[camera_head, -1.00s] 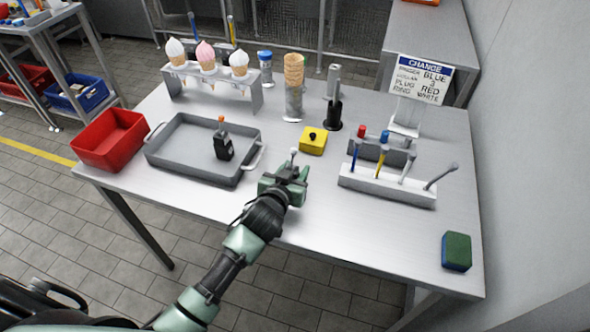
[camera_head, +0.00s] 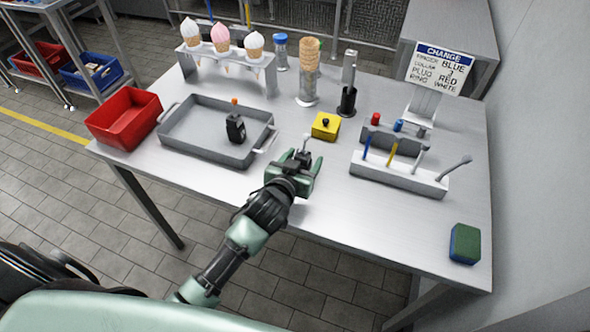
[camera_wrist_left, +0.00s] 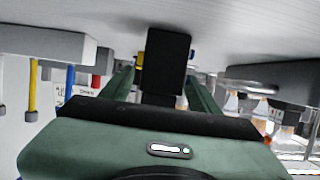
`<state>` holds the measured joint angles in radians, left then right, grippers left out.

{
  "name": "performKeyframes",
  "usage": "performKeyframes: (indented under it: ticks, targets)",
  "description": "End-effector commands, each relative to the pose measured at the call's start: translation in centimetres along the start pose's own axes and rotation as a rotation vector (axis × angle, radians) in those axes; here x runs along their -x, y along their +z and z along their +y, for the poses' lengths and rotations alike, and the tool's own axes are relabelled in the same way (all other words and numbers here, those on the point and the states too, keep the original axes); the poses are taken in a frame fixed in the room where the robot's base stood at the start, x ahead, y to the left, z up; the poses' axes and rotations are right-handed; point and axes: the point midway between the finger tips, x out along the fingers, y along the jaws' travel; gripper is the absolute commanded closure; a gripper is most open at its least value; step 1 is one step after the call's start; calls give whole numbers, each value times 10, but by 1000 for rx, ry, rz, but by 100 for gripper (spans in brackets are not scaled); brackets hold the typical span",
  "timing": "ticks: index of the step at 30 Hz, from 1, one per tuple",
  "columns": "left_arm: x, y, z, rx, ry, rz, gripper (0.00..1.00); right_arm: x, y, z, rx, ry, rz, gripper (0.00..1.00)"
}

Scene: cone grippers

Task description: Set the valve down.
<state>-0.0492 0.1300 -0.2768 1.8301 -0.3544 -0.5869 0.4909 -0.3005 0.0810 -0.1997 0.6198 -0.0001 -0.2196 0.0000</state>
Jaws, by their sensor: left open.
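My left gripper (camera_head: 304,166) is low over the front middle of the table, with its jaws open. A dark block with a thin pale stem (camera_head: 306,142), which seems to be the valve, is at its fingertips. In the left wrist view the black block (camera_wrist_left: 168,62) sits between the two green fingers of the left gripper (camera_wrist_left: 165,82). Its contact with the fingers and its underside are hidden, so I cannot tell whether it rests on the table. My right gripper is not in view.
A yellow block (camera_head: 325,126) is just behind the gripper. A grey tray (camera_head: 180,146) holding a black item (camera_head: 235,128) is to the left. A grey rack (camera_head: 420,184) with several tools is to the right. The front right table is clear up to the sponge (camera_head: 465,244).

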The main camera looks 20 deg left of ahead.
Motion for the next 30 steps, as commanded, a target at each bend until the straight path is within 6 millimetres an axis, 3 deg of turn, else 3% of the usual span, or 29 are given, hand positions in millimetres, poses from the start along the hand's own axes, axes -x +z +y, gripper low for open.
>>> performKeyframes:
  ticks: [6, 12, 18, 30]
  targets:
    - [50, 2, 0, 2, 0, -3, 38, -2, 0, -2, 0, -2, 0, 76]
    - [82, 1, 0, 1, 0, -2, 38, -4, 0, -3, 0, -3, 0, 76]
    - [93, 0, 0, 1, -1, 0, 38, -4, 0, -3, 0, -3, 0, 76]
    - [93, 0, 0, 1, -1, 0, 38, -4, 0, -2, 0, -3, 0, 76]
